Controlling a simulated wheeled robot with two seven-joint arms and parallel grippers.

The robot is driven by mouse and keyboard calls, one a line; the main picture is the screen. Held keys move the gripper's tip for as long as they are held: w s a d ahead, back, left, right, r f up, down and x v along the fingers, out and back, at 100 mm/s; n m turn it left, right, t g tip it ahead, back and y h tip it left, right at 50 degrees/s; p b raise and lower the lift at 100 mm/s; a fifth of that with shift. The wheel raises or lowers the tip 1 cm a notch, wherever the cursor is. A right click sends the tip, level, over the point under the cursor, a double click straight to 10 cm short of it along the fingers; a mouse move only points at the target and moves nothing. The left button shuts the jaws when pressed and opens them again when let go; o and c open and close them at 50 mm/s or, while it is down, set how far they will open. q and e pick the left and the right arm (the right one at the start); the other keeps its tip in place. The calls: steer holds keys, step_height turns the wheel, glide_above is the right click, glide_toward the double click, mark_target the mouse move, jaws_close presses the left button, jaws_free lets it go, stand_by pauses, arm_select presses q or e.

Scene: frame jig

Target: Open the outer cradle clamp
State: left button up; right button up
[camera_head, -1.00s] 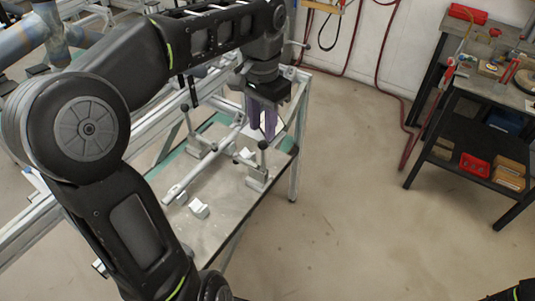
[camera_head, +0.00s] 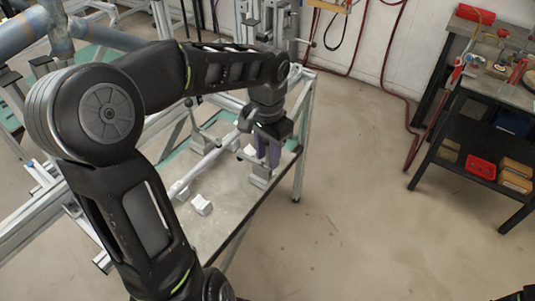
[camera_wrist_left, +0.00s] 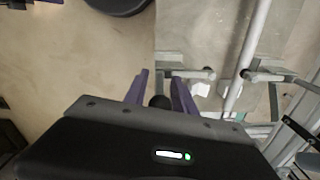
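The outer cradle clamp (camera_head: 259,179) stands near the outer end of the bench, a grey block whose upper part is hidden behind my left gripper. My left gripper (camera_head: 268,156) points down over it. In the left wrist view, the purple fingers (camera_wrist_left: 160,88) stand apart, one on each side of the clamp lever's black knob (camera_wrist_left: 160,102). No firm grip on the knob shows. A second clamp (camera_head: 202,142) stands further back along the bench.
A pale tube (camera_head: 205,160) lies along the bench (camera_head: 235,205), with a small white block (camera_head: 201,205) beside it. Aluminium frame rails stand behind and left. A dark shelf table (camera_head: 470,150) with red trays stands right; the floor between is clear.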

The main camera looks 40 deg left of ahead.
arm_select(q)
steer(key=shift+f, duration=0.45)
steer(key=shift+c, duration=0.2)
jaws_close()
stand_by(0.9)
